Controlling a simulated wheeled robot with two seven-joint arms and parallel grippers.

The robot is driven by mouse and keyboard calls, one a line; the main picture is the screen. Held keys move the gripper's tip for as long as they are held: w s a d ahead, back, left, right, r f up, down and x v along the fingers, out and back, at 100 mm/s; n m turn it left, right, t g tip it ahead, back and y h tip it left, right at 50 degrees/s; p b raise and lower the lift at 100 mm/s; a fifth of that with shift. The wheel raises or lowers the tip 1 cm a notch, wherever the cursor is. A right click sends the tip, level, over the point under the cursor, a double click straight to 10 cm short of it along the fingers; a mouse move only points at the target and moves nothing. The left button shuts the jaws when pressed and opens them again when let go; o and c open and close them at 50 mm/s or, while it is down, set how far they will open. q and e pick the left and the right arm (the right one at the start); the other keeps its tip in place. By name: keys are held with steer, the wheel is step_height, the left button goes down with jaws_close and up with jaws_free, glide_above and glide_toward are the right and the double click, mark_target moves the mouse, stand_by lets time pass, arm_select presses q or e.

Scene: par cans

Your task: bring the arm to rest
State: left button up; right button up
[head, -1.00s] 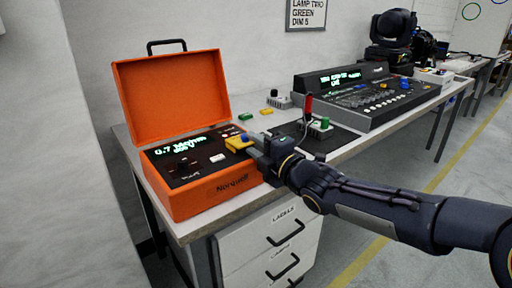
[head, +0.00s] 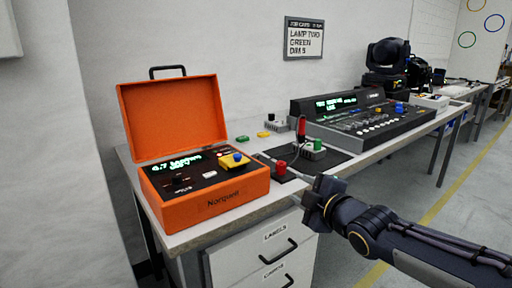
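My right gripper (head: 318,204) is in front of the table's front edge, to the right of the orange case. It is apart from the case and from the things on the table. My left gripper is not in view. The open orange case (head: 228,198) stands on the table with its lid up. A yellow block with a blue knob (head: 234,161) sits on the case's black panel at the right.
A mixing console (head: 372,118), a red-handled tool (head: 301,127), a red knob (head: 281,168) and a green-topped piece (head: 317,145) are on the table (head: 215,234). A drawer unit (head: 262,262) stands below. The floor at right is free around my arm.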

steer(key=s+d+f+m+g+h, duration=0.4)
steer(key=s+d+f+m, duration=0.4)
steer(key=s+d+m, duration=0.45)
steer(key=s+a+f+m+g, duration=0.1)
steer(key=s+f+m+g, duration=0.15)
steer(key=s, duration=0.35)
steer(key=s+a+f+m+g+y+p, duration=0.1)
steer(key=s+f+m, duration=0.2)
steer(key=s, duration=0.4)
steer(key=s+a+f+m+g, duration=0.1)
steer(key=s+f+m+g, duration=0.15)
steer(key=s, duration=0.35)
step_height(320, 180, up, 28)
steer(key=t+p, duration=0.1)
steer(key=p, duration=2.8)
steer(key=shift+r, duration=0.25)
steer(key=shift+n, duration=0.25)
